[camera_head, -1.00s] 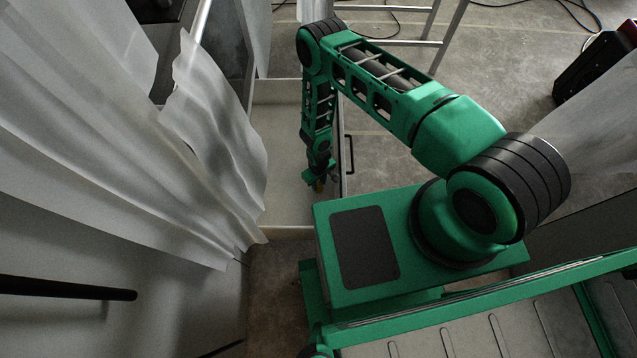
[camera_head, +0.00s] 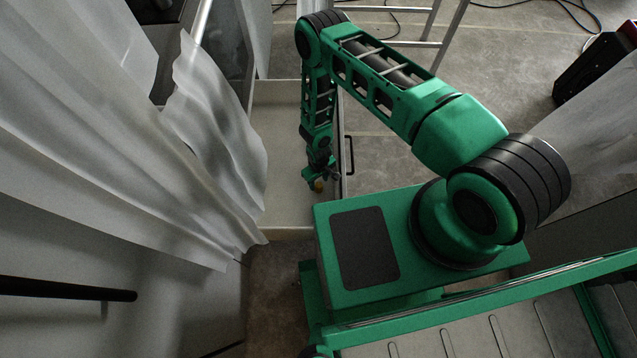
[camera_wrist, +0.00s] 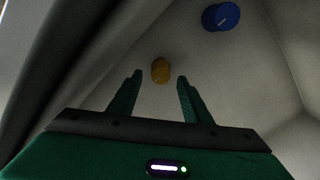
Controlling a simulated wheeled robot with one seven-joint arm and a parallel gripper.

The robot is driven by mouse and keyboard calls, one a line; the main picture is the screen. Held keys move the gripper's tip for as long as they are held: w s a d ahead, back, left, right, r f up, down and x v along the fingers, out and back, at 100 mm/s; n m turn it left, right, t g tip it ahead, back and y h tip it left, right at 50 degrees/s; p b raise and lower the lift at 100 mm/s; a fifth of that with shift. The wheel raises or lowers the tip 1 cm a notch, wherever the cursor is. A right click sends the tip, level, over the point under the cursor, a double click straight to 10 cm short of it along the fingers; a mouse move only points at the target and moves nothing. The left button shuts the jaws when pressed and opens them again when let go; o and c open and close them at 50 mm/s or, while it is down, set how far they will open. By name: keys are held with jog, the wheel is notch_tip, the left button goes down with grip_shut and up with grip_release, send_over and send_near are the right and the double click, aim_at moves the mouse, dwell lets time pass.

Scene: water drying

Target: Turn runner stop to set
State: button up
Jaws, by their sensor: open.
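My gripper (camera_head: 314,178) reaches down inside an open pale drawer. In the wrist view its two green fingers (camera_wrist: 160,82) are spread apart with nothing between them. A small orange-yellow knob-like piece (camera_wrist: 161,70) sits just beyond and between the fingertips, apart from both. It also shows as a yellowish spot (camera_head: 319,186) below my gripper in the head view. A blue round knob (camera_wrist: 221,16) with a white line on its face is farther off at upper right. I cannot tell which one is the runner stop; no set mark is readable.
The drawer (camera_head: 285,215) has a black handle (camera_head: 349,155) on its right-hand front. A translucent sheet (camera_head: 215,125) hangs close on its left.

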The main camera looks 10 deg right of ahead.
aim_at(319, 184)
notch_tip(319, 184, up, 9)
jog(key=shift+f, duration=0.2)
jog(key=shift+w, duration=0.1)
dwell(0.5)
